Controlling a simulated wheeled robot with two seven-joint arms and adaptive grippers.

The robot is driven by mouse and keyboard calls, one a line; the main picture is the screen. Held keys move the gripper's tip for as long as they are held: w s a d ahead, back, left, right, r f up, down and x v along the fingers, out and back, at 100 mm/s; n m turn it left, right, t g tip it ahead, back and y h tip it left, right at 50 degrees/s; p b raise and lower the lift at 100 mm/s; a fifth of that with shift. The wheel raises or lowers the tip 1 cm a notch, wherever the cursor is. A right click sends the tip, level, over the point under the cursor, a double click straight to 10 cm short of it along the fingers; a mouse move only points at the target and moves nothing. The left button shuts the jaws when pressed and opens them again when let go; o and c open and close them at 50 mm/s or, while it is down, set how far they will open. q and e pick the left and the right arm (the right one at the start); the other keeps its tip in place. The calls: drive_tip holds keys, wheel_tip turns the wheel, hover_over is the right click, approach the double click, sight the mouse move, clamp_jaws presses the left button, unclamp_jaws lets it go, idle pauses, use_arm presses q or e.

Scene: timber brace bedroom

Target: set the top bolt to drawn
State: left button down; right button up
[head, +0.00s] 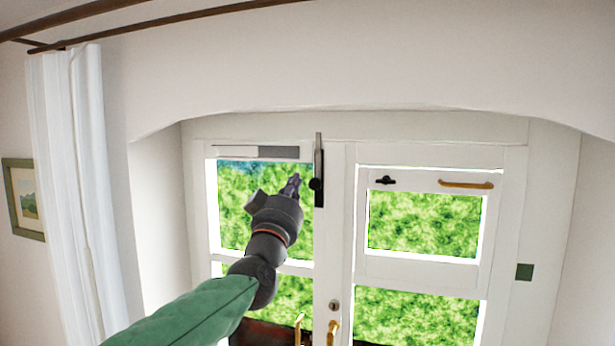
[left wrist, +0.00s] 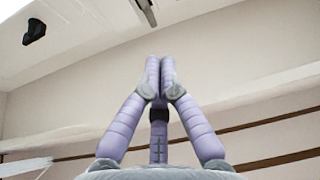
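The top bolt (head: 319,165) is a dark upright plate with a grey rod and a round black knob (head: 316,184), near the top of the left door leaf's inner edge. Its rod reaches up over the frame above the leaf. My left gripper (head: 296,179) is just left of the knob in the head view; I cannot tell whether they touch. In the left wrist view its two purple fingers (left wrist: 160,62) are together at the tips, with nothing seen between them. A dark fitting (left wrist: 145,10) at the top edge there is cut off. My right gripper is out of view.
The right leaf has a small upper pane with a black catch (head: 385,180) and a brass bar (head: 466,185). Brass handles (head: 332,331) sit low at the middle. A white curtain (head: 82,190) hangs left. The recess walls flank the doors.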

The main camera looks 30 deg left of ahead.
use_arm(q)
wheel_tip(320, 180, up, 4)
drive_tip(key=r+p, duration=0.1)
drive_tip(key=p, duration=0.3)
hover_over(310, 183)
drive_tip(key=s, duration=0.2)
drive_tip(key=shift+d+f+p, duration=0.15)
drive_tip(key=shift+d+f, duration=0.05)
drive_tip(key=shift+f, duration=0.95)
drive_tip(key=shift+d+f+p, duration=0.15)
drive_tip(key=shift+d+f, duration=0.05)
drive_tip(key=shift+f, duration=0.95)
wheel_tip(310, 183, down, 4)
drive_tip(key=b, duration=0.4)
drive_tip(key=shift+r, duration=0.45)
